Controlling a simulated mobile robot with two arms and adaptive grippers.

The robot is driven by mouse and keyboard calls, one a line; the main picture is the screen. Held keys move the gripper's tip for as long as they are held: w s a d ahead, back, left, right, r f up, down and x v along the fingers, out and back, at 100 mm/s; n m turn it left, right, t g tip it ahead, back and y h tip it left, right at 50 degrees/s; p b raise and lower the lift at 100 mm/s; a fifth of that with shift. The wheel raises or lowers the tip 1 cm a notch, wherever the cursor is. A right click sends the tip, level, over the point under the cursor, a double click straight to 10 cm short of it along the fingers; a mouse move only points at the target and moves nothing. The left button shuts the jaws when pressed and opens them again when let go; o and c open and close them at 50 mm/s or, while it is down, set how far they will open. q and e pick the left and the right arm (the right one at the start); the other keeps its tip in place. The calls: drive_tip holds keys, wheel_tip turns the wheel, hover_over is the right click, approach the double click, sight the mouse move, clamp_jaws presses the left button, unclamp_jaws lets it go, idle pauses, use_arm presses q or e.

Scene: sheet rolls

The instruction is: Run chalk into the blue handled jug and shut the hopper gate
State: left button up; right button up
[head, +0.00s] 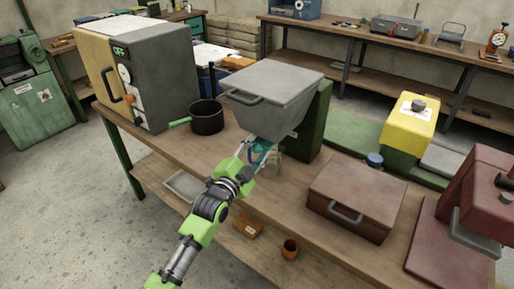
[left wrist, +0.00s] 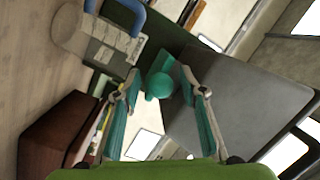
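The grey hopper (head: 272,92) stands on a green stand (head: 316,122) on the wooden bench. Its grey side also fills the right of the left wrist view (left wrist: 230,105). My left gripper (head: 262,152) is just below the hopper's front. In the left wrist view my left gripper (left wrist: 160,84) is open, with its fingers apart on either side of a teal knob (left wrist: 159,86), which looks like the gate's handle. A blue handle (left wrist: 126,16) shows at the top, likely the jug's. The jug is mostly hidden behind the gripper in the head view. Chalk is not visible. My right gripper is out of view.
A black pan (head: 207,118) with a green grip and a grey-and-tan oven (head: 150,75) stand left of the hopper. A brown lidded box (head: 355,196) and a dark red press (head: 480,195) stand to the right. A shelf runs below the bench.

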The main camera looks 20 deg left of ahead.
sight(253, 150)
use_arm(q)
clamp_jaws()
drive_tip(key=shift+s+a+r+p, duration=0.1)
drive_tip(key=shift+s+a+p, duration=0.1)
drive_tip(key=shift+s+p, duration=0.3)
drive_tip(key=shift+s+a+p, duration=0.15)
drive_tip(key=shift+s+p, duration=0.25)
drive_tip(key=shift+s, duration=0.2)
drive_tip(key=shift+s+a, duration=0.15)
drive_tip(key=shift+s, duration=0.2)
unclamp_jaws()
drive_tip(key=s+a, duration=0.1)
drive_tip(key=s, duration=1.1)
drive_tip(key=shift+a, duration=0.4)
